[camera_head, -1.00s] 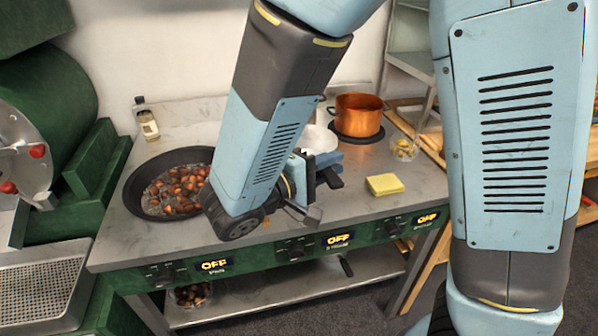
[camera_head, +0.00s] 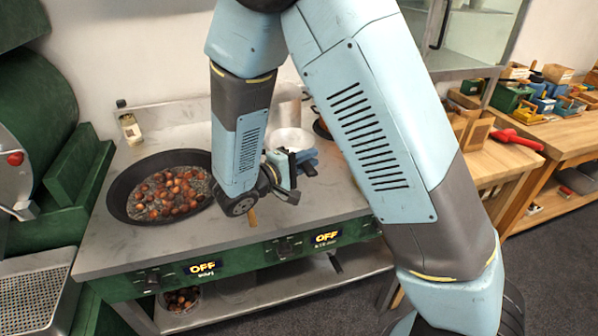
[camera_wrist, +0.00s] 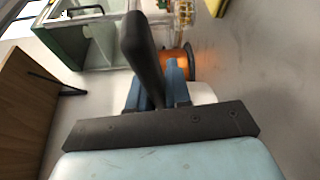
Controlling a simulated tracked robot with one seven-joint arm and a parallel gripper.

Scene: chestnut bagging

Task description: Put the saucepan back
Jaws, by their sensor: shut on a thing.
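My gripper (camera_head: 296,167) is over the counter's middle, right of the large black pan. It is shut on a dark handle (camera_wrist: 146,55), which stands up between its blue fingers in the wrist view. I take this as the saucepan's handle. A pale round vessel (camera_head: 292,140), probably the saucepan's bowl, shows just behind the gripper; its join to the handle is hidden. A copper pot (camera_wrist: 178,63) shows beyond the fingers in the wrist view. In the head view my arm hides most of it.
The black pan (camera_head: 119,204) holds chestnuts on the counter's left. A bottle (camera_head: 130,128) stands at the back left. The burner displays (camera_head: 203,268) read OFF. A wooden bench (camera_head: 548,133) with several small boxes stands at the right. Bare counter (camera_head: 215,238) shows along the front.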

